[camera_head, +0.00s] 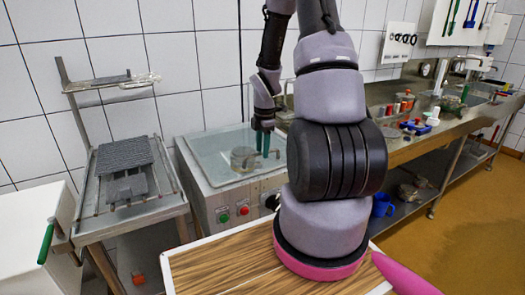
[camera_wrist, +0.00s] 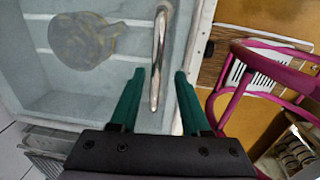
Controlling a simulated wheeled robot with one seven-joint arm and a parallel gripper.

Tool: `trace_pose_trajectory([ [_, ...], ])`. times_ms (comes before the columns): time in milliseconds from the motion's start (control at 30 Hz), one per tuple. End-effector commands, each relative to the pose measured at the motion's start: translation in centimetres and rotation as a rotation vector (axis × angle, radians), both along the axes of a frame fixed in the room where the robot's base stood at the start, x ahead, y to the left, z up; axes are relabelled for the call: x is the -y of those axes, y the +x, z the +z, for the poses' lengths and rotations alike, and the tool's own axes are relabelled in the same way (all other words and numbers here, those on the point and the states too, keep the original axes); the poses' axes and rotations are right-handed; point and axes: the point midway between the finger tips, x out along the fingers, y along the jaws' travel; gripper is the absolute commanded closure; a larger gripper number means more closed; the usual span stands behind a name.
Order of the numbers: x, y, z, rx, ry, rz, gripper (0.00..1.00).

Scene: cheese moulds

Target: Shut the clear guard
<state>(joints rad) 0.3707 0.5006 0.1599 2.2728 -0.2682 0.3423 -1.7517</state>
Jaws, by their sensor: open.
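The clear guard (camera_wrist: 125,75) is a see-through sheet on the steel machine, and the machine also shows in the head view (camera_head: 205,197). A metal bar handle (camera_wrist: 158,50) runs along the guard's edge in the wrist view. My gripper (camera_wrist: 160,73) is open, with its green fingers on either side of the handle's near end. I cannot tell whether they touch it. In the head view my gripper (camera_head: 262,150) points down over the machine's right side. A round grey-brown part (camera_wrist: 86,40) shows through the guard. The guard's exact tilt is hard to tell.
A rack with a grey slatted block (camera_head: 125,160) stands left of the machine. A white chest with a green handle (camera_head: 47,242) is at the front left. A steel counter (camera_head: 440,135) with small items runs right. A pink chair (camera_wrist: 235,85) stands beside the machine in the wrist view.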

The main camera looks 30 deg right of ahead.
Motion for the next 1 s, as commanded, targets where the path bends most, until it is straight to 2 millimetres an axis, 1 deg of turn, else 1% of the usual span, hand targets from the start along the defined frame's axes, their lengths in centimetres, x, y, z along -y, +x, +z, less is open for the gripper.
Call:
trace_pose_trajectory([
  [300,0.2,-0.5,6.3,0.004,-0.003,-0.003,0.53],
  [400,0.2,-0.7,7.9,0.003,-0.003,-0.003,0.53],
  [500,0.1,-0.8,9.0,0.001,-0.002,-0.001,0.53],
  [633,0.1,-0.9,9.7,-0.002,-0.001,-0.001,0.53],
  [1000,0.1,-0.9,9.8,-0.002,0.0,-0.001,0.53],
])
